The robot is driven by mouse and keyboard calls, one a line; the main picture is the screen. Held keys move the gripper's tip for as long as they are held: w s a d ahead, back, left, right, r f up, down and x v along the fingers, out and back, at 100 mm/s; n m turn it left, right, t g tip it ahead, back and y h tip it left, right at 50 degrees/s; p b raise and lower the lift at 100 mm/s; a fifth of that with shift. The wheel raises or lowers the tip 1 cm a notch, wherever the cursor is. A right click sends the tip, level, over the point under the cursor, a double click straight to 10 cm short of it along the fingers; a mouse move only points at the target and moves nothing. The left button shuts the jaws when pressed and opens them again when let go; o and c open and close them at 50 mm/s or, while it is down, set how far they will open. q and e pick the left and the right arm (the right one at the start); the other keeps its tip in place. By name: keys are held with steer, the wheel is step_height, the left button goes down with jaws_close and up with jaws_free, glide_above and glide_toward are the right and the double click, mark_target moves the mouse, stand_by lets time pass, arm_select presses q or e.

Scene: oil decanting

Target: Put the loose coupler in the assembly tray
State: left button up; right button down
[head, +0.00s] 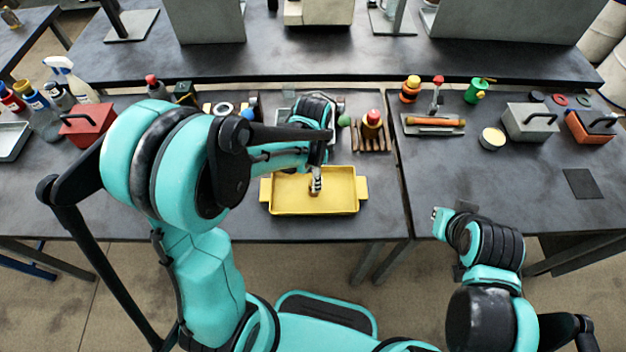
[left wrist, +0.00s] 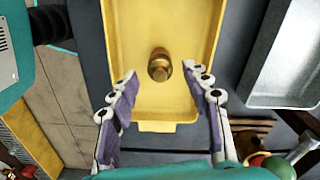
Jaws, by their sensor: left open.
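The yellow assembly tray (head: 285,203) lies on the near edge of the left bench; it also shows in the left wrist view (left wrist: 190,20). A brass coupler (left wrist: 159,66) is within the tray's outline and seems to rest on its floor. My left gripper (head: 316,182) is over the tray, pointing down. In the left wrist view its fingers (left wrist: 160,82) are spread wide, one on each side of the coupler, with visible gaps. In the head view the gripper partly hides the coupler. My right gripper (head: 440,220) is off the bench front at right; its fingers are unclear.
Behind the tray are a wooden rack (head: 372,140) with a red-topped item and a grey tray (left wrist: 285,70). A red toolbox (head: 88,125) stands left. A grey toolbox (head: 528,122) and small tin (head: 492,139) stand right. The bench right of the yellow tray is clear.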

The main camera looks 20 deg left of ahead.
arm_select(q)
step_height(320, 180, up, 7)
steer(key=shift+f+p, duration=0.1)
steer(key=shift+p, duration=0.65)
steer(key=s+a+r+n+t, duration=0.4)
steer(key=s+r+n+t, duration=0.3)
steer(key=s+n, duration=0.3)
steer(key=shift+a+r+n, duration=0.25)
steer(key=shift+r+n, duration=0.4)
steer(key=shift+n, duration=0.15)
